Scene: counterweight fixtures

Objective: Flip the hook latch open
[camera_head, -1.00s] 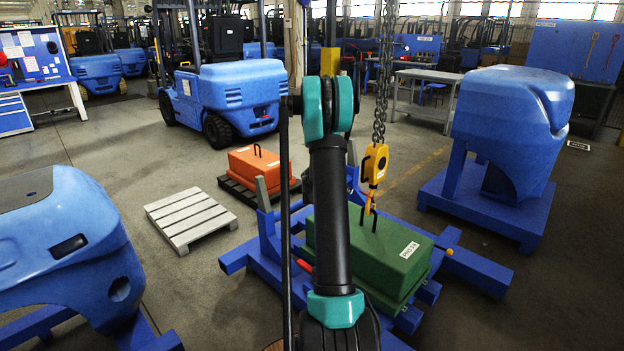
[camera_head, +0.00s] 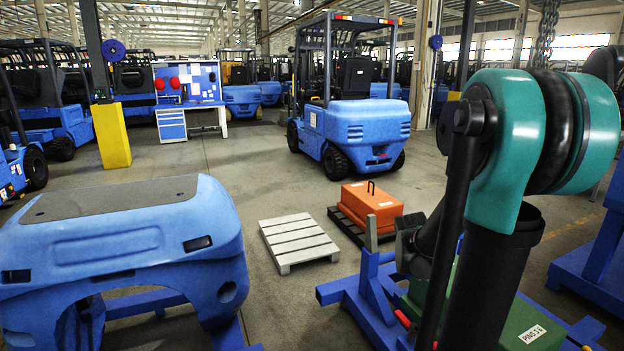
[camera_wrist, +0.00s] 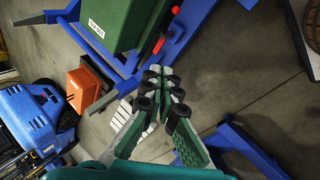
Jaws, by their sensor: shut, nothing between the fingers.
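The yellow hoist hook and its latch are not visible now; in the head view my arm covers the area below the chain (camera_head: 546,32). The green counterweight (camera_head: 524,322) is partly hidden behind my arm at the lower right. In the wrist view the green counterweight (camera_wrist: 118,22) with a white label is at the top, cut off by the edge. My gripper (camera_wrist: 161,73) is shut and empty, with its fingertips together, apart from the counterweight. I see no hook near the fingers.
The blue stand (camera_head: 362,309) surrounds the counterweight, with a red handle (camera_wrist: 159,44) near it. A pale pallet (camera_head: 298,240) and an orange counterweight (camera_head: 372,204) lie beyond. A blue forklift (camera_head: 352,122) stands behind; a blue body shell (camera_head: 130,240) fills the left.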

